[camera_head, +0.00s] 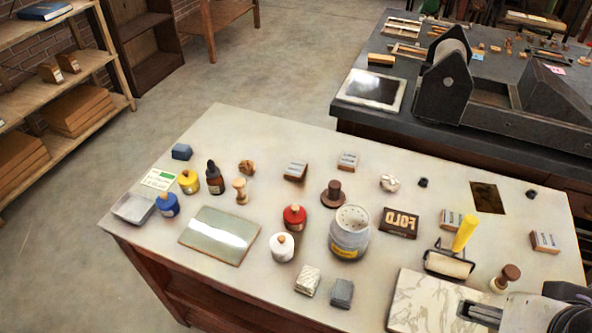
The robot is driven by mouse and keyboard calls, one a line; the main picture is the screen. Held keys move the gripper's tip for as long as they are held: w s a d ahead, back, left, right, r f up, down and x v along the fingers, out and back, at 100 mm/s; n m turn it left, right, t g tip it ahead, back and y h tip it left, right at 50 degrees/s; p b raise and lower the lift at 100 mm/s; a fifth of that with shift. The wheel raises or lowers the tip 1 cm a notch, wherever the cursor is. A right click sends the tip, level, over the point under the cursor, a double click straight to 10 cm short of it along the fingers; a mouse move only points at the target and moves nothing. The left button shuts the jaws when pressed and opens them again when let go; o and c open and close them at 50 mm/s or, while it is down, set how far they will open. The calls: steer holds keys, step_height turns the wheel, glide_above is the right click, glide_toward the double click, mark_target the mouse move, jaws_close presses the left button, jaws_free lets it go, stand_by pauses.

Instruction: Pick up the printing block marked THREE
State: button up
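Several small wooden blocks with grey printed faces stand on the pale table: one at the back left (295,171), one right of it (347,161), one by the yellow-handled roller (450,220), and one near the right edge (545,241). Their marks are too small to read, so I cannot tell which says THREE. My gripper (480,314) is at the bottom right corner, partly cut off by the frame, over or near the marble slab. Its fingers do not show clearly, and none of these blocks is seen in it.
A grey jar (349,235), red bottle (294,217) and white bottle (282,247) stand mid-table. The roller (450,261) and marble slab (425,303) are at right. A glass plate (219,235) lies left. A dark bench (480,130) holds a press behind.

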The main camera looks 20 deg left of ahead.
steer(key=shift+w, duration=0.1)
steer(key=w+a+r+m+t+y, duration=0.15)
steer(key=w+a+m, duration=0.25)
steer(key=w+a, duration=0.4)
steer(key=w+a+r+m+t+y, duration=0.15)
steer(key=w+a+r+m, duration=0.35)
steer(key=w, duration=0.6)
steer(key=m+t, duration=0.4)
steer(key=m, duration=1.8)
glide_above(294, 169)
steer(key=s+d, duration=0.3)
steer(key=s, duration=0.2)
step_height(294, 169, down, 24)
steer(key=s+f+m, duration=0.1)
steer(key=f, duration=0.1)
steer(key=s+a+f+m+h, duration=0.1)
steer(key=f+m, duration=0.1)
steer(key=f, duration=0.1)
steer(key=a+f+m+t+h, duration=0.1)
steer(key=f, duration=0.2)
steer(key=shift+s+a+f, duration=0.15)
steer(key=shift+s+a, duration=0.1)
steer(key=shift+s, duration=0.15)
steer(key=shift+m, duration=0.3)
steer(key=shift+w, duration=0.1)
steer(key=shift+x, duration=1.2)
